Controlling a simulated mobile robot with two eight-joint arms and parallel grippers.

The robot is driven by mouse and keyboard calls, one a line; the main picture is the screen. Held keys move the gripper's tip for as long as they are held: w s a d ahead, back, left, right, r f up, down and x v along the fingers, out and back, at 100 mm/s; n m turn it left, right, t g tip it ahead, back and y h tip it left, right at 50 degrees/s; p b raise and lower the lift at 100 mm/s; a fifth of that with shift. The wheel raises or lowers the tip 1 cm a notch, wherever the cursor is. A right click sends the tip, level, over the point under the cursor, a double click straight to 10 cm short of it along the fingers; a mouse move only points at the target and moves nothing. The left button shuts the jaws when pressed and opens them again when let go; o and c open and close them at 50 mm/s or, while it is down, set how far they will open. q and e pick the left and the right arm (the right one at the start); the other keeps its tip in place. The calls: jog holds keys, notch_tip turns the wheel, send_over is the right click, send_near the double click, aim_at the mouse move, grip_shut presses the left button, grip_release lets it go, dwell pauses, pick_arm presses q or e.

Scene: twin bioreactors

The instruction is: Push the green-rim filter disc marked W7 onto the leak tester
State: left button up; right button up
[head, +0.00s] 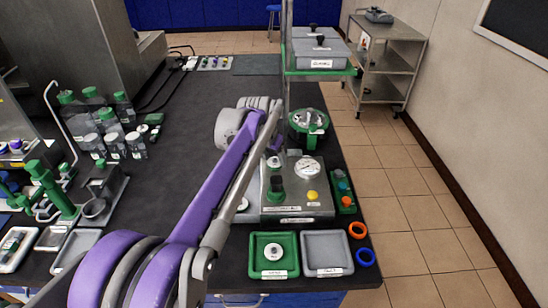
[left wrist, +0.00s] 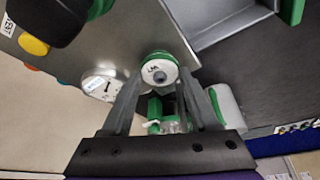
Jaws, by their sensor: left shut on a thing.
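The filter disc (left wrist: 160,72), with a white face, a green rim and a small dark mark that I cannot read clearly, sits between the fingertips of my left gripper (left wrist: 160,84) in the left wrist view. The gripper is shut on it. My purple arm hides part of the tester. My right gripper is not in view.
A green tray (head: 291,264) with a white round piece and a grey tray (head: 327,251) lie before the tester. An orange ring (head: 357,230) and a blue ring (head: 365,257) lie at the right edge. Bottles (head: 107,120) stand left; the middle bench is clear.

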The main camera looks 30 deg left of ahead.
pick_arm(q)
jog(key=shift+f, duration=0.15)
jog(key=o, duration=1.4)
jog(key=shift+o, duration=0.3)
jog(key=shift+r+p, duration=2.75)
jog(key=shift+r, duration=0.8)
